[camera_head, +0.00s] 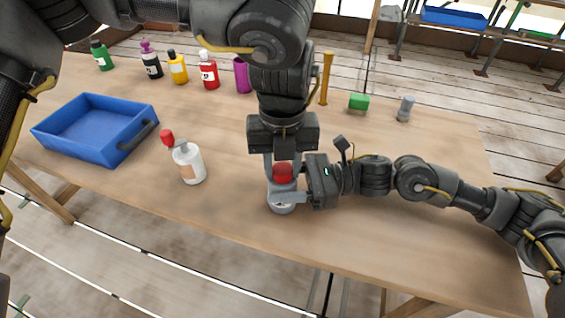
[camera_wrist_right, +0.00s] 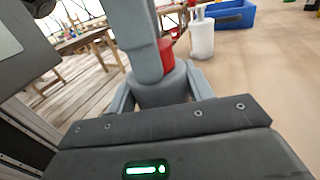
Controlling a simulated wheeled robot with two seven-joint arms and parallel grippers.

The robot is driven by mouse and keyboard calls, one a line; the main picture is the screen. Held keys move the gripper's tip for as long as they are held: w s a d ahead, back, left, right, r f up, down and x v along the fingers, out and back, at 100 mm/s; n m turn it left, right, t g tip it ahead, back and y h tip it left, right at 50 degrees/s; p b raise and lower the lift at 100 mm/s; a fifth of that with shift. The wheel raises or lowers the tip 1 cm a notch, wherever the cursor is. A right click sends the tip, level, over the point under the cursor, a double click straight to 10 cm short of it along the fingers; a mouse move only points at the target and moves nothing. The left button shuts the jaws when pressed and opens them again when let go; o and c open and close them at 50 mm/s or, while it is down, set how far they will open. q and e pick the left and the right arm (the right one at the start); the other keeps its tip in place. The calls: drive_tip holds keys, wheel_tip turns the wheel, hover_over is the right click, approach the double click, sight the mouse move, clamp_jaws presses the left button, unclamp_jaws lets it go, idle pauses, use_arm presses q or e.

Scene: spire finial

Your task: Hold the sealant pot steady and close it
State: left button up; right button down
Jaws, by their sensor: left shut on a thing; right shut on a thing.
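The sealant pot (camera_head: 282,207) is a small grey pot standing upright near the front middle of the table. Its red lid (camera_head: 283,173) sits at the top of it; whether it is fully seated I cannot tell. My left gripper (camera_head: 283,168) comes down from above and is shut on the red lid. My right gripper (camera_head: 285,194) reaches in from the right and is shut around the pot's body. In the right wrist view the grey pot (camera_wrist_right: 160,92) is between my right fingers, with the red lid (camera_wrist_right: 167,57) above, partly hidden by a left gripper finger.
A blue crate (camera_head: 88,148) is at the table's left.

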use_arm(q)
drive_tip(key=o, duration=1.2)
drive_tip(key=shift+c, duration=0.2)
wheel_tip(320, 180, up, 12)
use_arm(e)
drive_tip(key=c, duration=0.5)
unclamp_jaws()
use_arm(q)
wheel_tip(320, 180, down, 2)
drive_tip(key=shift+f+b, duration=0.15)
drive_tip(key=shift+b, duration=1)
use_arm(e)
drive_tip(key=d, duration=0.7)
drive_tip(key=w+d, duration=0.1)
drive_tip(key=d, duration=0.2)
drive_tip(key=shift+d, duration=0.4)
